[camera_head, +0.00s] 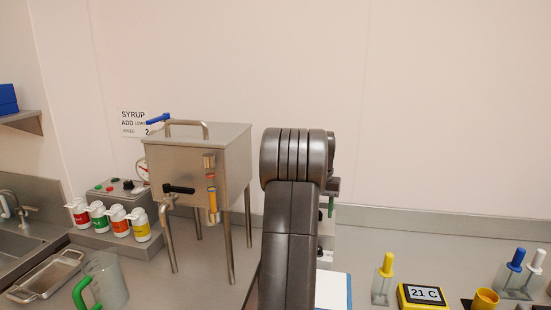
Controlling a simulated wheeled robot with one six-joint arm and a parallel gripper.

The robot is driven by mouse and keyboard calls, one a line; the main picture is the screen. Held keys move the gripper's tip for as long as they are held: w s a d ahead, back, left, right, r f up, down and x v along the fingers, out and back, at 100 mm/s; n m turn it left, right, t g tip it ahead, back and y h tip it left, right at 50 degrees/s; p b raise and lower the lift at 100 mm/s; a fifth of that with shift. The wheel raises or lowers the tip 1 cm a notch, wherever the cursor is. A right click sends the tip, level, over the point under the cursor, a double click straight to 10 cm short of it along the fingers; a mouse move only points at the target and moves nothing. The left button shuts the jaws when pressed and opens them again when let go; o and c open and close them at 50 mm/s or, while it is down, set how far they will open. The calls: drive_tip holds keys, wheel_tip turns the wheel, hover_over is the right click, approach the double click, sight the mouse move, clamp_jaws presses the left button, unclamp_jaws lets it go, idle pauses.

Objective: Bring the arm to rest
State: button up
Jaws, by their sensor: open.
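My arm stands upright in the head view, a dark grey link rising from the bottom edge to a thick ribbed joint at the top. My gripper does not show; the arm itself may hide it. Small grey and green parts peek out at the right of the joint, and I cannot tell what they belong to. Nothing held can be seen.
A steel hopper on legs (185,152) stands left of my arm. Several labelled bottles (141,227), a clear jug (108,279), a steel tray (42,278) and a sink lie further left. A yellow 21 C display (422,296) and coloured-handled tools are at right.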

drive_tip(key=shift+d+f+m+b, duration=0.1)
drive_tip(key=shift+f+m+b, duration=0.75)
drive_tip(key=shift+f+m, duration=1.5)
drive_tip(key=shift+f+n, duration=0.35)
